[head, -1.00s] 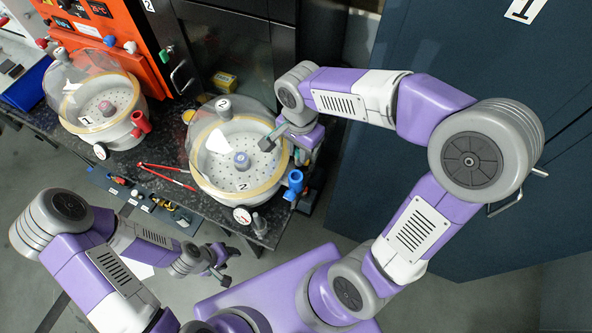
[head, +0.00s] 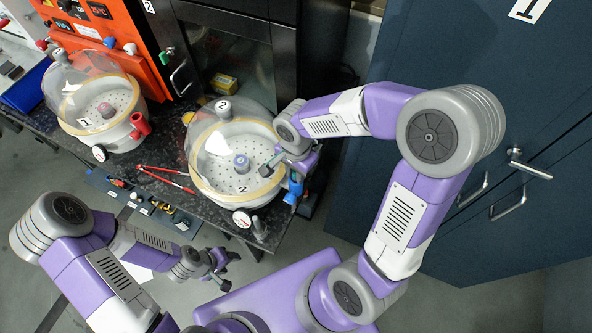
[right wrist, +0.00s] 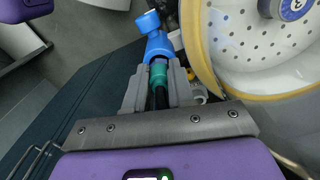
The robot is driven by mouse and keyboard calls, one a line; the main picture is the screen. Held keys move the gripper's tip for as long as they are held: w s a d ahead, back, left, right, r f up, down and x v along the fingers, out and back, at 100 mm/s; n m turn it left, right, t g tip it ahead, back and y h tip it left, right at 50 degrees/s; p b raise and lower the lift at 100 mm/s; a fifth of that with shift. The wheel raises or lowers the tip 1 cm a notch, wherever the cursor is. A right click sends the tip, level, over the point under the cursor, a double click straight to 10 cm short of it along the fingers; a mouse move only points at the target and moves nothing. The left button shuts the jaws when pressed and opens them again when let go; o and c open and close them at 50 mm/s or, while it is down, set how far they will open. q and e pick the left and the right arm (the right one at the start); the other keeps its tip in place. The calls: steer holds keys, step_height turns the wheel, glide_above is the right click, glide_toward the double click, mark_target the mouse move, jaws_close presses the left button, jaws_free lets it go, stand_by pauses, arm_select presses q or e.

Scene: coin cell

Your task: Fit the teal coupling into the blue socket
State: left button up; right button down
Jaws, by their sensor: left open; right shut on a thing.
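The blue socket (head: 294,188) sticks out from the right side of the vessel marked 2. It also shows in the right wrist view (right wrist: 156,45), its mouth facing my gripper. My right gripper (right wrist: 158,84) is shut on the teal coupling (right wrist: 158,74), with a dark hose running back between the fingers. The coupling lines up with the socket's mouth and appears to meet it; how deep it sits I cannot tell. In the head view the arm hides the coupling. My left gripper (head: 222,270) is open and empty, in front of the bench.
The domed vessel marked 2 (head: 200,178) stands close beside my right gripper. A gauge (head: 242,218) sits at its front. Another vessel (head: 70,125) with a red fitting (head: 140,124) stands left. Red tongs (head: 165,178) lie between them. A blue cabinet (head: 440,60) stands right.

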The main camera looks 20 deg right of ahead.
steer(key=shift+f, duration=0.1)
steer(key=c, duration=1.2)
jaws_free()
steer(key=shift+c, duration=0.2)
step_height(320, 180, up, 12)
steer(key=p, duration=0.2)
